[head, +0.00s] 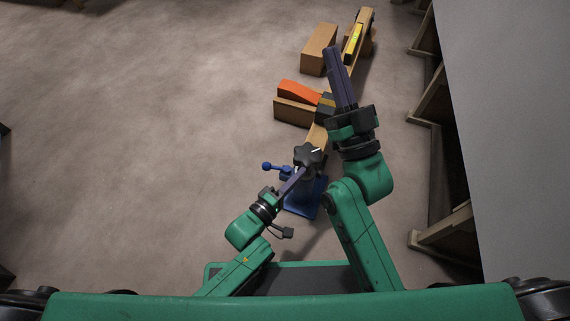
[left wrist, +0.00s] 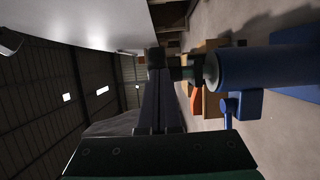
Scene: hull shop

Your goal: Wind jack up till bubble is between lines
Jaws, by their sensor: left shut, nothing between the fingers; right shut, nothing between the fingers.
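The blue jack (head: 303,199) stands on the floor under the near end of a wooden beam, with a black star knob (head: 309,155) on top. It also shows in the left wrist view as a blue cylinder (left wrist: 265,74). My left gripper (head: 302,172) is shut and empty, its tips right by the knob; I cannot tell whether they touch. Its fingers show in the left wrist view (left wrist: 156,75). My right gripper (head: 332,50) is shut and empty, raised over the beam. A yellow level (head: 353,38) lies at the beam's far end; its bubble is too small to read.
An orange wedge (head: 299,91) lies on a wooden block (head: 295,112) left of the beam. Another wooden block (head: 319,48) stands farther back. A grey hull side (head: 510,120) with wooden supports (head: 445,229) stands along the right. The floor at left is clear.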

